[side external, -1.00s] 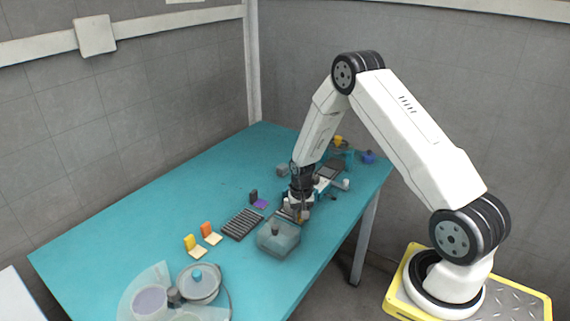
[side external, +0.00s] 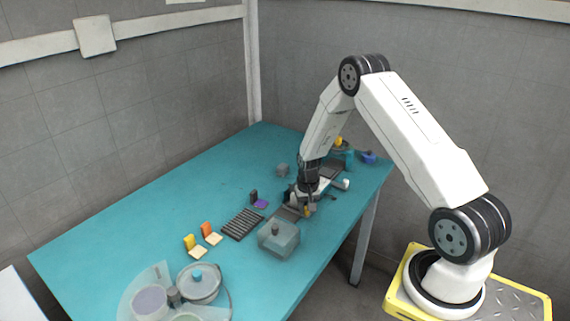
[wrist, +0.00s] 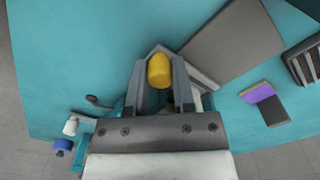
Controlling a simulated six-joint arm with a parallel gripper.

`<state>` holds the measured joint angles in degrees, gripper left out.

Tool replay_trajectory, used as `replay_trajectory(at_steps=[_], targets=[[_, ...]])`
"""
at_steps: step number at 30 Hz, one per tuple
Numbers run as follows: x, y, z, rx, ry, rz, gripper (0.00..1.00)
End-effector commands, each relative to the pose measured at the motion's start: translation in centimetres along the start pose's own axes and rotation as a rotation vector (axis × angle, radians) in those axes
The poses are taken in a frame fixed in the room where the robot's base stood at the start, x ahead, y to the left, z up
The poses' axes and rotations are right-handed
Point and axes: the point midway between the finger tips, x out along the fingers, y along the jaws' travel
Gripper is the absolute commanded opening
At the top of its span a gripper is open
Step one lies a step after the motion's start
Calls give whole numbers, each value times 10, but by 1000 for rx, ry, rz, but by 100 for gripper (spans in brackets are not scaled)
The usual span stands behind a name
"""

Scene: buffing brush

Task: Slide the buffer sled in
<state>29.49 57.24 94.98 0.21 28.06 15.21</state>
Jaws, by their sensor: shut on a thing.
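My gripper (side external: 306,207) is low over the right part of the teal table. In the wrist view my gripper (wrist: 160,85) is shut on a yellow upright handle (wrist: 159,70), also visible in the side view (side external: 307,211). I take it to be the buffer sled's handle. A pale, angled edge (wrist: 205,78) shows beside the fingers; the fingers and wrist hide most of what lies under the handle. A flat grey plate (wrist: 235,45) lies just beyond the fingers; in the side view a dark grey plate (side external: 289,213) lies left of the gripper.
A clear box (side external: 278,242) with a dark knob stands left of my gripper. A ribbed dark rack (side external: 242,224) and a purple pad (side external: 261,204) lie farther left. A white cylinder (wrist: 70,127) and a blue knob (wrist: 62,147) are near the table edge.

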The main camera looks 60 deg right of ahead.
Motion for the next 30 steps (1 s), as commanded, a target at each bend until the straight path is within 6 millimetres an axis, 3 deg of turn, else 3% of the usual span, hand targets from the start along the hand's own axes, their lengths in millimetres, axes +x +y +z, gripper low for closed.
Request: replay_trajectory(at_steps=[1, 3, 4, 17, 30], targets=[[-1, 4, -3, 4, 8, 1, 40], [0, 4, -3, 4, 8, 1, 63], [0, 4, -3, 4, 8, 1, 67], [-3, 2, -2, 2, 7, 0, 67], [-43, 2, -3, 2, 9, 0, 67]])
